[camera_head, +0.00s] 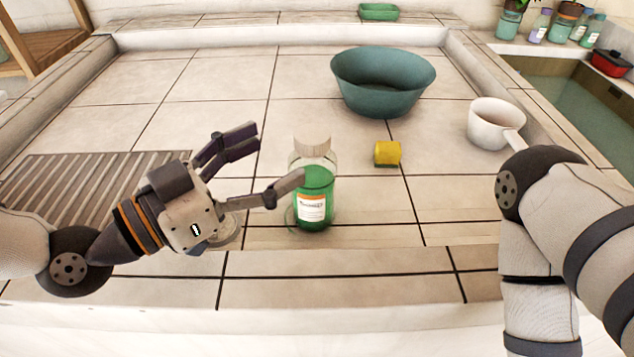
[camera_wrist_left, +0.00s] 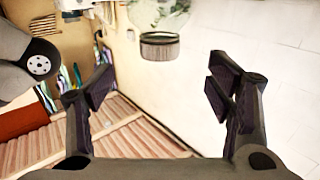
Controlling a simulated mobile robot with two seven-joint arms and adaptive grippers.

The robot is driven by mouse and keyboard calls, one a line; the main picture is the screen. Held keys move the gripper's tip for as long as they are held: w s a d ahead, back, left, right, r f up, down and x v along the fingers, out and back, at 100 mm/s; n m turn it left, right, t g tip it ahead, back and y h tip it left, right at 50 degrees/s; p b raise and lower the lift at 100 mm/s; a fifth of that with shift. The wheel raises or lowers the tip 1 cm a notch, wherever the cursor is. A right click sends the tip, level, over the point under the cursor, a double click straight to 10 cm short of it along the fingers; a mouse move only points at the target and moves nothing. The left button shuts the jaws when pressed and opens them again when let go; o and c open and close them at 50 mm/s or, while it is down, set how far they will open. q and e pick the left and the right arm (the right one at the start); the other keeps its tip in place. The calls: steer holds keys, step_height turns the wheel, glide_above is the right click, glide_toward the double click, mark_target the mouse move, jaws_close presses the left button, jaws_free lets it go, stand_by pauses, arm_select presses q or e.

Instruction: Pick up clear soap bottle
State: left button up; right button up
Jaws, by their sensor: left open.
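The clear soap bottle (camera_head: 318,183) stands upright on the tiled counter in the head view. It has green liquid, a white and orange label and a pale wooden cap. My left gripper (camera_head: 272,160) is open and empty at the bottle's left. Its nearer finger overlaps the bottle's left edge in the picture; I cannot tell whether they touch. In the left wrist view the bottle's cap (camera_wrist_left: 159,46) shows at the top, centred between the spread fingers of the left gripper (camera_wrist_left: 158,86), and its clear body is partly cut off. My right gripper is out of view.
A yellow sponge (camera_head: 387,153) lies right of the bottle, with a teal basin (camera_head: 383,82) behind it. A white pot (camera_head: 495,123) stands at the right, near my right arm. A ribbed drain area (camera_head: 80,185) lies at the left. More bottles (camera_head: 541,26) stand at the far right.

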mark_target(301, 154)
arm_select(q)
step_height(301, 154, down, 3)
steer(key=shift+r, duration=0.15)
steer(key=x, duration=0.5)
steer(key=r+x, duration=0.1)
steer(key=x, duration=0.1)
steer(key=shift+w+d, duration=0.25)
steer(key=shift+d, duration=0.05)
steer(key=c, duration=1.7)
steer(key=shift+s+f, duration=0.1)
jaws_close()
